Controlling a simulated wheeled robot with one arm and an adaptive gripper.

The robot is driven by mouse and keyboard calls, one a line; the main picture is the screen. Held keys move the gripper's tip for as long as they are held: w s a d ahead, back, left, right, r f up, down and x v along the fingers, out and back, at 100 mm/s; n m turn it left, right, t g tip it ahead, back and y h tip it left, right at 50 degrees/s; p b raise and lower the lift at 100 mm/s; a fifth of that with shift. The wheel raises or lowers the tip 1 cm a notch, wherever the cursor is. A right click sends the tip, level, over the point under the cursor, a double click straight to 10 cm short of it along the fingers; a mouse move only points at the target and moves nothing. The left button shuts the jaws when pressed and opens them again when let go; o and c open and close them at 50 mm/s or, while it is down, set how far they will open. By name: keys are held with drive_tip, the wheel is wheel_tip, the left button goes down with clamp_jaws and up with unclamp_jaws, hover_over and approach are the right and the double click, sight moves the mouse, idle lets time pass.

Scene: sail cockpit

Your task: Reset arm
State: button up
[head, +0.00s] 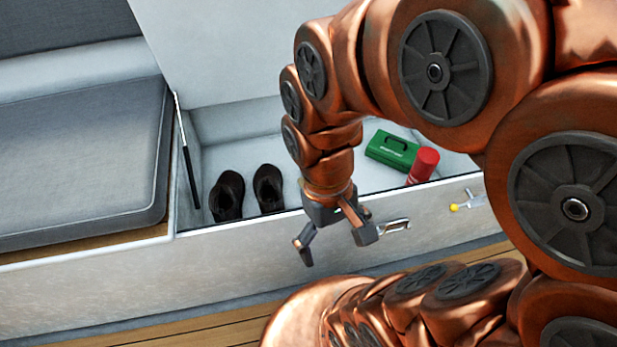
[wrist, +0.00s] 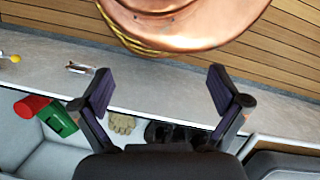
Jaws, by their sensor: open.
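My gripper (head: 335,243) hangs in front of the upper front wall of an open bench locker (head: 240,243), with its fingers pointing down. Its two fingers are spread wide and nothing is between them. The wrist view also shows my gripper (wrist: 160,90) open and empty, with the locker wall and part of my own copper body beyond it. In the head view my copper arm arches over the locker and hides part of its inside.
The locker holds black shoes (head: 228,195), a green box (head: 391,149), a red cylinder (head: 423,165) and beige gloves (wrist: 122,123). A metal latch (head: 396,225) and a yellow-knobbed fitting (head: 466,204) sit on its front. A grey cushion (head: 80,165) lies left. Wooden floor (head: 180,330) runs in front.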

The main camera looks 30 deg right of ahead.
wheel_tip(320, 180, up, 28)
drive_tip(key=t+p, duration=0.1)
drive_tip(key=p, duration=2.5)
drive_tip(key=shift+w+r+p, duration=0.15)
drive_tip(key=shift+r+p, duration=0.1)
drive_tip(key=shift+p, duration=0.05)
drive_tip(key=shift+c, duration=0.3)
